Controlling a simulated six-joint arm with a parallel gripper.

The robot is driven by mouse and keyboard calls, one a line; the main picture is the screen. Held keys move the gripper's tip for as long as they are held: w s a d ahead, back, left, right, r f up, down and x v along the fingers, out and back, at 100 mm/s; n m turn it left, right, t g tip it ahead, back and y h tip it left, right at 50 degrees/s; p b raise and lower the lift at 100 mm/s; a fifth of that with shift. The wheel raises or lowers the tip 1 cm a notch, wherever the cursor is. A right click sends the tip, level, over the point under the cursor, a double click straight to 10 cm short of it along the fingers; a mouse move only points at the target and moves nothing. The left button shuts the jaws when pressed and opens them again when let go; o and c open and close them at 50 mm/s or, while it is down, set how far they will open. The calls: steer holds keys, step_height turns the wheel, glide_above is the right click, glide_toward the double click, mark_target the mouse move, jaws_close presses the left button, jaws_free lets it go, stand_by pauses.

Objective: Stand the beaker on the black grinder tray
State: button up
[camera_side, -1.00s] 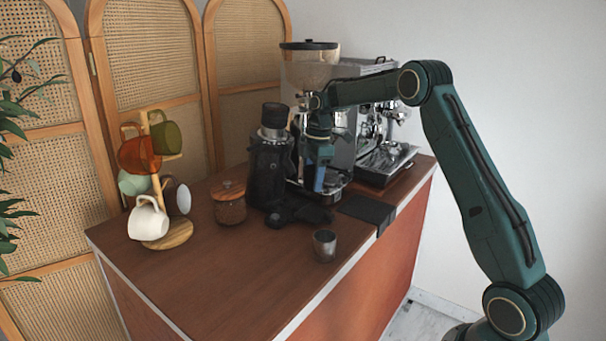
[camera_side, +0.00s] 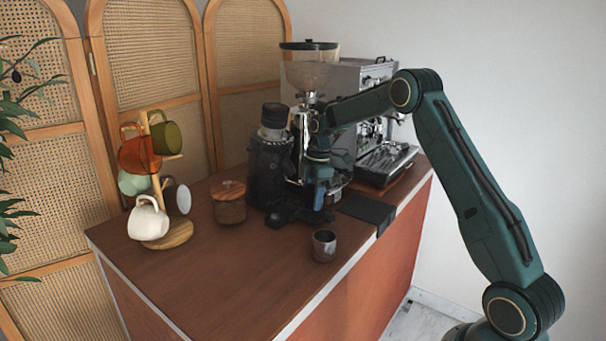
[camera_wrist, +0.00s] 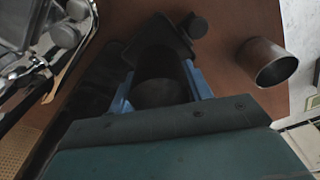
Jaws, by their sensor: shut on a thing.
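My gripper (camera_side: 319,196) is in front of the black grinder (camera_side: 270,168), low over the black grinder tray (camera_side: 292,212). In the wrist view its blue fingers (camera_wrist: 159,74) are shut on a dark, round-walled vessel, which I take to be the beaker (camera_wrist: 160,92). In the side view the fingers and the dark background hide most of it. I cannot tell whether its base touches the tray. Part of the tray also shows beyond the fingers in the wrist view (camera_wrist: 174,38).
A grey metal cup (camera_side: 324,246) stands upright on the brown counter (camera_side: 240,270), nearer the front edge. A black mat (camera_side: 367,209) lies to the right. A lidded wooden jar (camera_side: 229,203) and a mug tree (camera_side: 166,236) stand left. The espresso machine (camera_side: 368,75) is behind.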

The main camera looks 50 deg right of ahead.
steer(key=shift+f, duration=1.15)
steer(key=shift+f, duration=0.15)
steer(key=o, duration=1)
steer(key=r, duration=0.4)
steer(key=d+r, duration=0.1)
steer(key=r, duration=0.7)
steer(key=shift+s+d+r, duration=0.15)
steer(key=shift+s, duration=0.15)
